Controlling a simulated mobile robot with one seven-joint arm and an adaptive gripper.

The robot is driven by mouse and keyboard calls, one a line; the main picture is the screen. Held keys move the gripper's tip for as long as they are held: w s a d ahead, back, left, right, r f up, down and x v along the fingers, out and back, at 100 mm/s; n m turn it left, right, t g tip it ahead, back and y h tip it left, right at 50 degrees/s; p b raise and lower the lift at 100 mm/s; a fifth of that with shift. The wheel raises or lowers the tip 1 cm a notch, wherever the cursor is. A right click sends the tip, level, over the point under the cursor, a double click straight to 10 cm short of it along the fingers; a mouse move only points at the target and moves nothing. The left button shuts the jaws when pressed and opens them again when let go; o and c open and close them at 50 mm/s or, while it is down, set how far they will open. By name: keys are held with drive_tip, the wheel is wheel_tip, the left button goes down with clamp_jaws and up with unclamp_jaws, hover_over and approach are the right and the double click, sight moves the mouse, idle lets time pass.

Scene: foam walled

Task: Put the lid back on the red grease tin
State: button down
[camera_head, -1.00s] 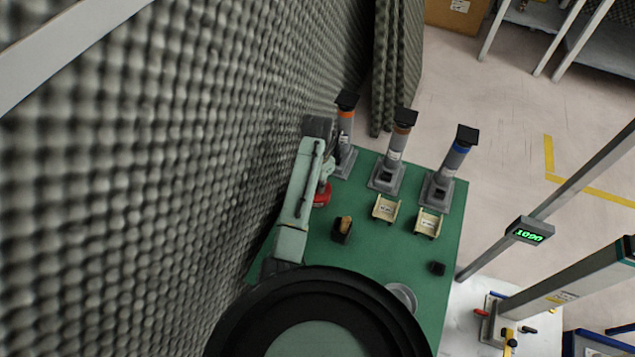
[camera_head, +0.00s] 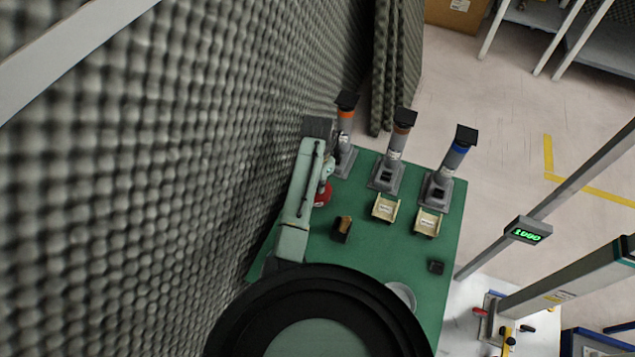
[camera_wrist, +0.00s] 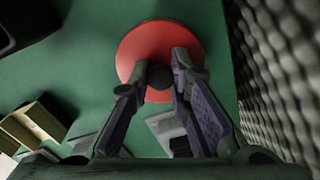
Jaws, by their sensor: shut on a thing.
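A red round lid (camera_wrist: 148,42) with a dark knob (camera_wrist: 160,76) lies under my gripper (camera_wrist: 162,70) in the wrist view. The two fingers are shut on the knob, one on each side. A red body, the grease tin (camera_head: 323,196), shows in the head view beside my arm, near the wall side of the green table; my arm hides part of it. I cannot tell whether the lid touches the tin or is held above it, since the lid covers the view from above.
Three grey dispensers with orange, brown and blue bands (camera_head: 345,130) (camera_head: 392,155) (camera_head: 450,165) stand at the table's back. The foam wall (camera_head: 190,150) is close on the left.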

drive_tip(key=c, duration=1.4)
unclamp_jaws()
drive_tip(key=shift+o, duration=0.3)
drive_tip(key=o, duration=0.4)
drive_tip(key=shift+r+p, duration=3.55)
drive_tip(key=shift+p, duration=0.2)
drive_tip(key=shift+f, duration=0.1)
drive_tip(key=shift+c, duration=0.3)
